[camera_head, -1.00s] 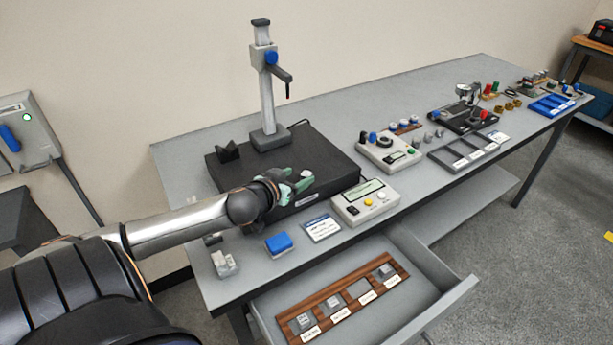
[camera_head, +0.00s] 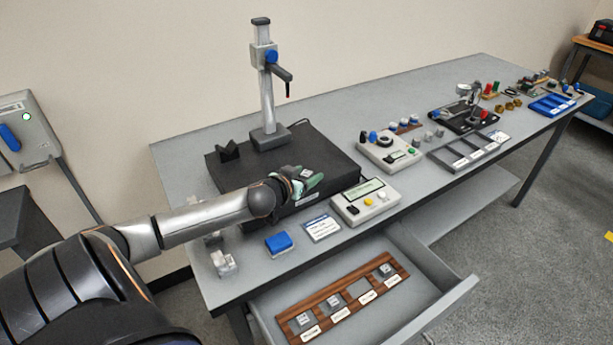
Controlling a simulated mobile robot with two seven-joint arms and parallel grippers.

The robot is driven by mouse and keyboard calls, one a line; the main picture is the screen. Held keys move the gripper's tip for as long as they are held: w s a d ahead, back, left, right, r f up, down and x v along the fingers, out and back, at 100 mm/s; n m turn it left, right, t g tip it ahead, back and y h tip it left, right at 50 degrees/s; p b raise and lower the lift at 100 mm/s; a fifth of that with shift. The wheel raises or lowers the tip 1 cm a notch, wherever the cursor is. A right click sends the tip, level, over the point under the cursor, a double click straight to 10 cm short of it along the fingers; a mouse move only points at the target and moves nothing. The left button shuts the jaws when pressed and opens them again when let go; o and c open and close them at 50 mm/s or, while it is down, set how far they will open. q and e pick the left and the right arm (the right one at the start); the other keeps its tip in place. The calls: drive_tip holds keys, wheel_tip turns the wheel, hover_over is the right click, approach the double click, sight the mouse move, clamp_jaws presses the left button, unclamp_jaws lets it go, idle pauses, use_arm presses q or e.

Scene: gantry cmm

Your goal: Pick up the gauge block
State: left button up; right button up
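My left gripper (camera_head: 308,182) has greenish fingers and is low over the front right part of the black plate (camera_head: 340,158). A small light-grey block (camera_head: 306,172), which looks like the gauge block, shows at the fingers. The fingers partly hide it, and I cannot tell whether they grip it or only stand around it. Several other grey blocks sit in a wooden rack (camera_head: 324,309) in the open drawer; one slot there, third from the left, looks empty. My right gripper is not in view.
A measuring stand (camera_head: 268,100) rises from the back of the plate. A grey readout box (camera_head: 365,202), a label card (camera_head: 322,229) and a blue pad (camera_head: 279,242) lie along the table's front. The open drawer (camera_head: 436,290) juts out below. More instruments stand farther right.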

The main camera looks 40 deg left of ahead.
use_arm(q)
clamp_jaws()
idle(0.3)
drive_tip(key=shift+r, duration=0.1)
